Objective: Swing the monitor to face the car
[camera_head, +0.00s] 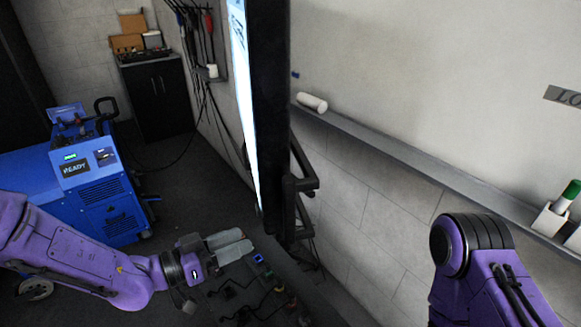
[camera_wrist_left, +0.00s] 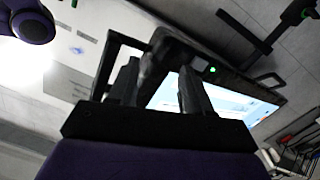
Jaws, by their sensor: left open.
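The monitor (camera_head: 268,120) stands almost edge-on in the head view. Its lit screen (camera_head: 243,95) faces left and its black back faces the whiteboard wall. Black bars (camera_head: 304,182) stick out behind its lower part. My left gripper (camera_head: 238,243) is below and left of the monitor's lower end, its fingers open and pointing right. In the left wrist view, the monitor's dark edge with a green light (camera_wrist_left: 211,70) shows beyond and between the open fingers (camera_wrist_left: 160,88). I cannot tell whether they touch it. No car is visible. My right gripper is out of view.
A blue machine (camera_head: 100,195) marked READY stands at left. A dark cabinet (camera_head: 157,98) is at the back. A tray ledge (camera_head: 400,155) runs along the right wall. Cables and small items (camera_head: 250,292) lie below my left gripper. Floor between machine and monitor is mostly clear.

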